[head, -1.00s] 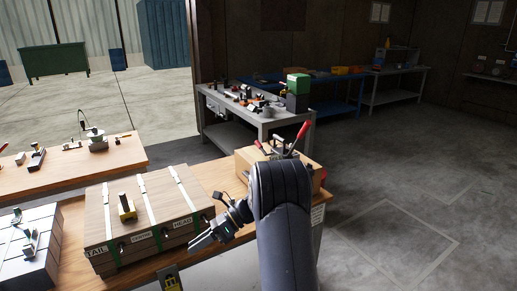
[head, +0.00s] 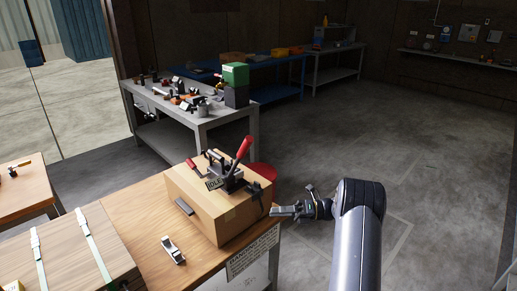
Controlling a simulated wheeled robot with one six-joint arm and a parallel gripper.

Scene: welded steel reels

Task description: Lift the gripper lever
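A gripper tool with a long red-handled lever (head: 244,148) stands on top of a brown cardboard box (head: 205,212). The lever leans up and to the right. A second, shorter red handle (head: 194,168) lies at the tool's left side. My gripper (head: 274,211) is at the box's right side, lower than the lever and apart from it. Its fingers point left toward the box. I cannot tell whether they are open or shut, or whether they touch the box.
The box sits on a wooden bench (head: 135,212) with a small metal piece (head: 173,250) in front of it. A strapped wooden case (head: 70,262) is at the left. A grey workbench (head: 200,113) with tools and a green-and-black block stands behind. The floor at the right is clear.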

